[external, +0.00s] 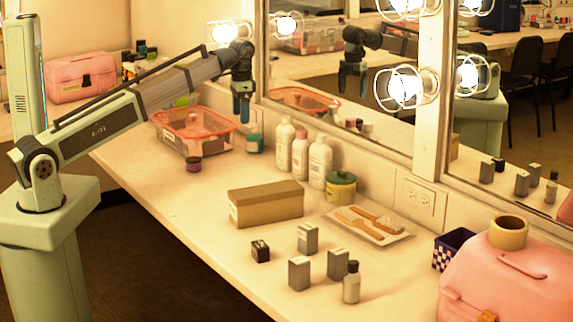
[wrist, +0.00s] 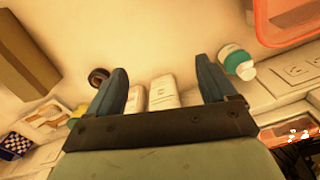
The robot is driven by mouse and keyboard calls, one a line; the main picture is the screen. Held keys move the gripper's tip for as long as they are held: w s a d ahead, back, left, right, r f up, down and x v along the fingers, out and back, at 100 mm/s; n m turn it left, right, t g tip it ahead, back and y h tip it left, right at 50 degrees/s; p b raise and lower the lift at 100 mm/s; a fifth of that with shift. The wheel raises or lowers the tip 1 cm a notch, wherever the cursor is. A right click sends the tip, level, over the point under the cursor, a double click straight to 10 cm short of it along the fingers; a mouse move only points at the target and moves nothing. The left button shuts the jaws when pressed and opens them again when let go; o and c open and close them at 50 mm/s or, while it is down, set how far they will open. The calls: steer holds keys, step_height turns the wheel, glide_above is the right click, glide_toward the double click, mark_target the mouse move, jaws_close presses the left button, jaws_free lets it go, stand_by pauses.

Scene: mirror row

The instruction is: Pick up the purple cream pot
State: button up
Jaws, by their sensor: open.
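The purple cream pot (external: 193,163) is a small, dark, squat jar. In the external view it stands on the counter just in front of the orange-lidded tub. My gripper (external: 241,110) hangs pointing down above the back of the counter, to the right of the pot and higher than it. In the wrist view my gripper (wrist: 165,85) has its two fingers wide apart with nothing held between them.
The orange-lidded tub (external: 190,140), a teal jar (external: 254,140) and white bottles (external: 285,145) stand near my gripper. A tan box (external: 265,203) lies farther right. The wrist view shows a dark round item (wrist: 98,77) by the left finger. The mirror wall (external: 340,80) is behind.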

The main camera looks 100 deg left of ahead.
steer(key=s+d+f+n, duration=0.1)
steer(key=s+f+n, duration=0.2)
steer(key=s+n, duration=1)
steer(key=m, duration=0.4)
glide_above(193, 159)
steer(key=f, duration=0.8)
steer(key=shift+s+d+f, duration=0.15)
steer(key=shift+s+f, duration=0.05)
steer(key=shift+s, duration=0.05)
steer(key=shift+w+a+f, duration=0.15)
steer(key=shift+f, duration=1.2)
steer(key=shift+w+a+f, duration=0.1)
steer(key=shift+w+f, duration=0.05)
steer(key=shift+f, duration=1.2)
steer(key=c, duration=1.1)
steer(key=shift+r, duration=0.15)
